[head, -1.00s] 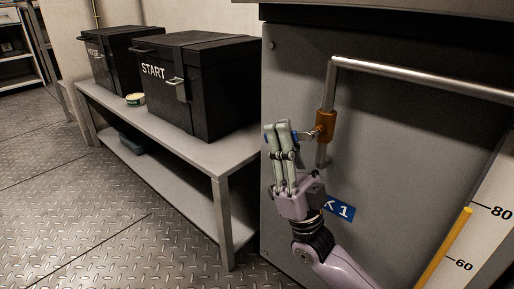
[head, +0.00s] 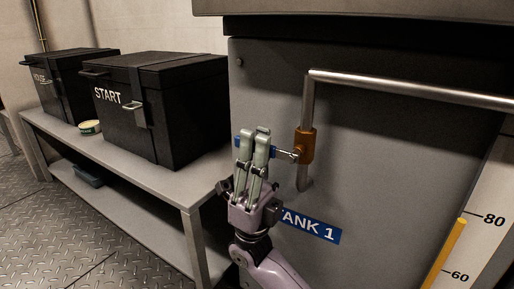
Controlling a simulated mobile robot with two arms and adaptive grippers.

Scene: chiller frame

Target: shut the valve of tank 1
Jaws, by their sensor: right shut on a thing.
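The tank 1 valve has an orange-brown body (head: 305,146) on a grey metal pipe (head: 410,88) at the front of the grey tank (head: 400,165). A thin stem runs left from the valve body to a blue handle (head: 237,142), mostly hidden behind my fingers. My right gripper (head: 254,138) points up at the handle and is shut on it. The blue TANK 1 label (head: 310,226) is partly covered by my right gripper. My left gripper is not in view.
A grey bench (head: 165,182) stands left of the tank. It bears a black START box (head: 185,115), another black box (head: 65,85) and a small round tin (head: 90,127). A gauge (head: 485,215) with a yellow bar is at the right. Patterned metal floor shows at lower left.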

